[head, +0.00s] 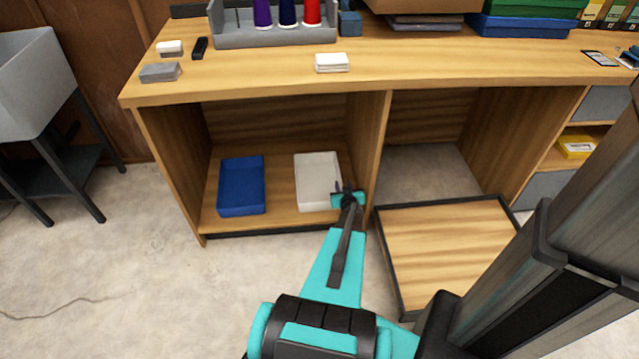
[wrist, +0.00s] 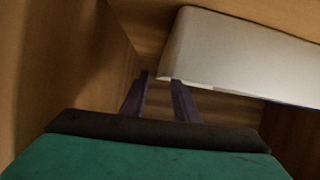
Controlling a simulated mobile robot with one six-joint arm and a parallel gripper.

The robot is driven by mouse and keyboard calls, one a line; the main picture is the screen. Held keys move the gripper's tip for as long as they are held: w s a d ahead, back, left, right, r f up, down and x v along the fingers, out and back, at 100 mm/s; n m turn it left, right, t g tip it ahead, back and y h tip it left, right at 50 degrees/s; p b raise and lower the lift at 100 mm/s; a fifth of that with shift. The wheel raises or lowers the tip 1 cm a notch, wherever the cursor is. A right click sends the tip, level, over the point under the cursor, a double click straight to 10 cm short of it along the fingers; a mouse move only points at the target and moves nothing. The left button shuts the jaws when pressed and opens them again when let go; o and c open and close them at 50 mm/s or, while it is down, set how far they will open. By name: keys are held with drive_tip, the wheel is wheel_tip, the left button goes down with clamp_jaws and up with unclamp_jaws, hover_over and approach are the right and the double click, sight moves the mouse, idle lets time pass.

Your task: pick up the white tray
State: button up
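The white tray (head: 318,183) lies on the floor of the desk's left lower compartment, to the right of a blue tray. My gripper (head: 347,188) is at the tray's front right corner, near the compartment's right wall. In the wrist view the white tray (wrist: 245,55) fills the upper right, and my gripper (wrist: 160,77) points at its near corner. The two dark fingers are apart with a narrow gap. The right fingertip overlaps the tray's edge in the picture; I cannot tell whether it touches.
The blue tray (head: 242,186) sits at the left of the same compartment. The divider (head: 374,145) stands close to the right of my gripper. A wooden panel with a dark rim (head: 445,250) lies low at the right. The desktop (head: 260,75) carries several small items.

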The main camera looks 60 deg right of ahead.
sight(340, 179)
drive_tip(key=shift+w+d+f, duration=0.2)
drive_tip(key=shift+w+d, duration=0.15)
drive_tip(key=shift+d, duration=0.15)
drive_tip(key=shift+b+x, duration=1)
drive_tip(key=shift+x, duration=1.6)
drive_tip(key=shift+a, duration=0.1)
clamp_jaws()
